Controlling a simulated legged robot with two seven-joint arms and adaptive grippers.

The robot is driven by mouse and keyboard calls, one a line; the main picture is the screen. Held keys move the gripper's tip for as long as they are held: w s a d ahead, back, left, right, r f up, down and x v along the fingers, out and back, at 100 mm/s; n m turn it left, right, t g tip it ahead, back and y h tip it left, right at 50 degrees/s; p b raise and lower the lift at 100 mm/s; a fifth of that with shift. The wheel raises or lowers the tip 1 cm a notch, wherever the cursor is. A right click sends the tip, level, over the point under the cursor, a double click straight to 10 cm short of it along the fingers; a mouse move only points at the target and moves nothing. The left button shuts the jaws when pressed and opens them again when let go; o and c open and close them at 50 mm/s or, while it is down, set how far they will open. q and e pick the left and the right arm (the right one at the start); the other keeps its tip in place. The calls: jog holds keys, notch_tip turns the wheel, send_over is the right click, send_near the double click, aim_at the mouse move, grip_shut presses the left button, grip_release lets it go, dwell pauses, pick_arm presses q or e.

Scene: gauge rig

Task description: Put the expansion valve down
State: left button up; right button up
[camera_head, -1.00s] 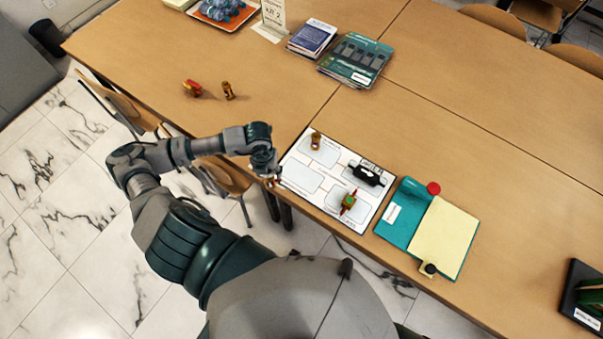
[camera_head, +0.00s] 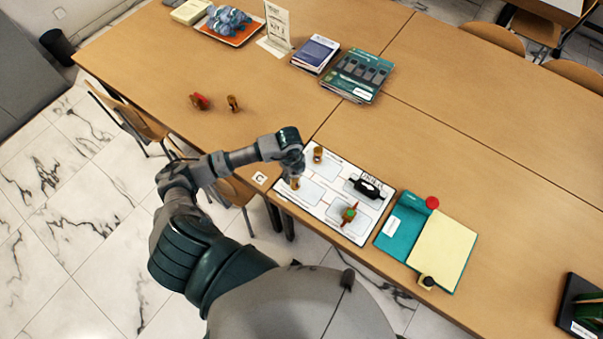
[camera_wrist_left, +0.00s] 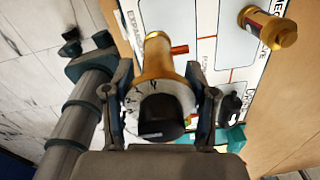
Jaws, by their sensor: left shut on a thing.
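The expansion valve, a brass body with a black cap and a pale collar, is between the fingers of my left gripper (camera_head: 294,176). In the left wrist view the valve (camera_wrist_left: 154,58) sits between both fingers of that gripper (camera_wrist_left: 160,98), its brass end pointing away over the mat. In the head view only a small brass part of it shows below the gripper. The white mat (camera_head: 329,208) with outlined areas lies under it, and I cannot tell whether the valve touches it. Part of a printed label shows beside the valve in the wrist view. My right gripper is not in view.
The mat also holds a brass cylinder (camera_head: 318,154), a black part (camera_head: 367,188) and a green-and-red part (camera_head: 349,214). A teal folder (camera_head: 399,233) lies to the right. Two small parts (camera_head: 199,101) (camera_head: 233,103) stand farther left.

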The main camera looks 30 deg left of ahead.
pick_arm(q)
jog(key=shift+w+d+f, duration=0.1)
jog(key=shift+w+d, duration=0.45)
jog(key=shift+w, duration=0.3)
jog(key=shift+w+d+f+p, duration=0.1)
jog(key=shift+w+f+p, duration=0.1)
jog(key=shift+f, duration=0.75)
jog(key=shift+w+f+p, duration=0.2)
jog(key=shift+f, duration=0.7)
jog(key=o, duration=1.4)
jog(key=shift+d, duration=0.1)
jog(key=shift+r, duration=0.1)
jog(key=r, duration=1.2)
jog(key=shift+s, duration=0.3)
jog(key=shift+f, duration=0.1)
